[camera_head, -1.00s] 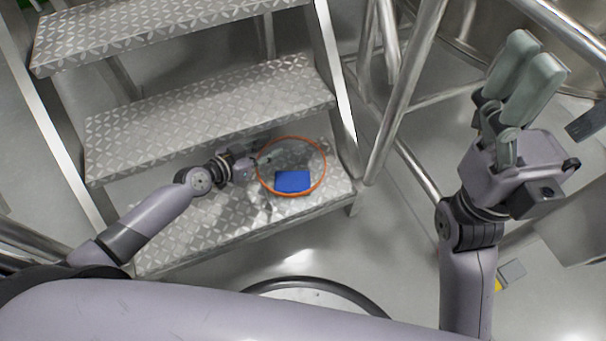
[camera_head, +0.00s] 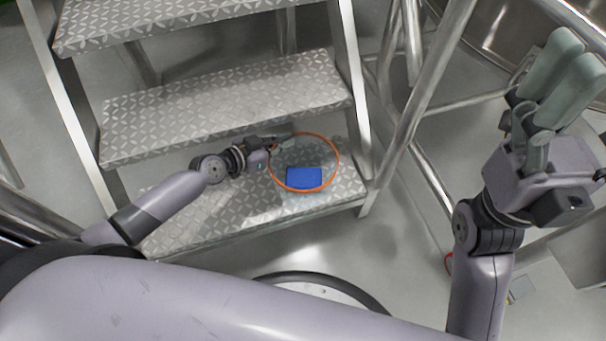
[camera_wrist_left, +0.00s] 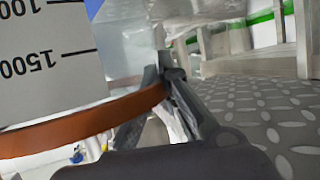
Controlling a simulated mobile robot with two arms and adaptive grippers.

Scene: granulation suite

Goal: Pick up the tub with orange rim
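The tub is clear with an orange rim (camera_head: 338,163) and stands on the lowest metal step. A blue patch (camera_head: 304,177) shows within the ring of the rim. My left gripper (camera_head: 283,140) is at the upper left part of the rim, its fingers small and hard to separate there. In the left wrist view the orange rim (camera_wrist_left: 80,132) runs up to my fingers (camera_wrist_left: 165,85), and a white scale marked 1000 and 1500 fills the upper left. My right gripper (camera_head: 570,68) is raised at the right, open and empty.
Two higher tread-plate steps (camera_head: 225,108) rise behind the tub, close above my left gripper. A steel side rail (camera_head: 420,110) stands right of the tub. Bare floor (camera_head: 400,235) lies to the right of the lowest step.

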